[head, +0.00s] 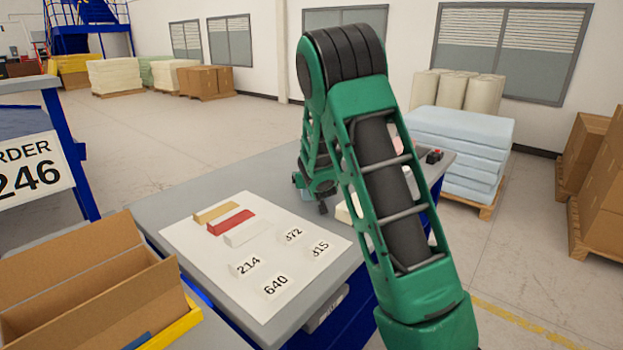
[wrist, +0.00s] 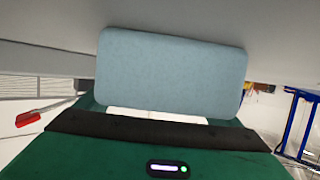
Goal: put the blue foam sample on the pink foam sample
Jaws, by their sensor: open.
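A light blue foam sample (wrist: 172,72) fills the middle of the wrist view, close in front of my gripper. My gripper (head: 312,196) is low over the far part of the grey table in the head view. It is open; I cannot tell whether its fingers touch the blue sample. The blue sample does not show in the head view, where my arm and gripper cover that area. A small pinkish patch (head: 392,130) shows between my arm's struts and may be the pink foam sample; most of it is hidden by the arm.
A white sheet (head: 185,245) on the grey table (head: 160,205) carries tan, red and white strips and several numbered labels. A cardboard box (head: 90,285) stands at the front left. Blue foam sheets (head: 465,150) are stacked on a pallet behind the table.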

